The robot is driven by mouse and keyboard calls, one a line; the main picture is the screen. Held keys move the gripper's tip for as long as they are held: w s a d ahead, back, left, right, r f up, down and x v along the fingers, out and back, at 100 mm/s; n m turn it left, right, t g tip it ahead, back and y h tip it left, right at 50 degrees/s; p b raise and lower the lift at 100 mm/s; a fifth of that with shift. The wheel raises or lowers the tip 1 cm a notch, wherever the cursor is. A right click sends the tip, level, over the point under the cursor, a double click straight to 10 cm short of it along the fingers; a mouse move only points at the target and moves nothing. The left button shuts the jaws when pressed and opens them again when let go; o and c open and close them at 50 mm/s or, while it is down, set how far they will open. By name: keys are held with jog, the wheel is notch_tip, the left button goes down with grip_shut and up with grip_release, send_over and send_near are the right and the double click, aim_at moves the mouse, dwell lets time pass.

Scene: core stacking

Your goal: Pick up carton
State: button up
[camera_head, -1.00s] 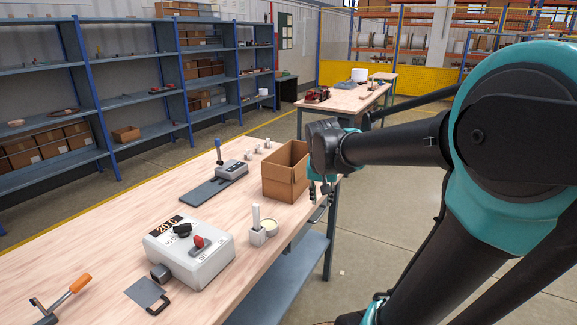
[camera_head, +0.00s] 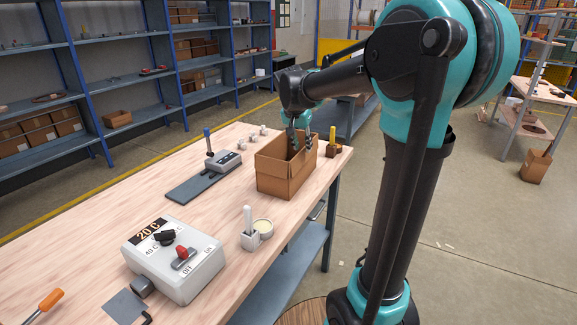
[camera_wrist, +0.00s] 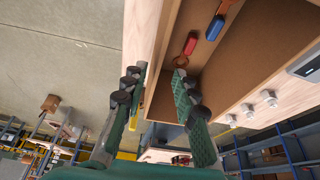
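The carton (camera_head: 271,179) is an open brown box standing upright on the wooden workbench, near its right edge. My gripper (camera_head: 300,143) points down at the carton's far right side. In the wrist view, the fingers of my gripper (camera_wrist: 160,95) are apart, one inside the carton and one outside, with a carton wall (camera_wrist: 167,45) between them. I see no clear contact with the wall. A red item (camera_wrist: 191,44) and a blue item (camera_wrist: 215,27) lie inside the carton.
Another brown box (camera_head: 536,165) stands on the floor at right.

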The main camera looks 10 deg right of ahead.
jog(key=shift+d+x, duration=0.15)
jog(key=shift+x, duration=1.85)
jog(key=shift+d+x, duration=0.15)
jog(key=shift+x, duration=1.8)
jog(key=shift+w, duration=0.1)
jog(key=shift+c, duration=0.2)
jog(key=shift+r, duration=0.1)
grip_shut()
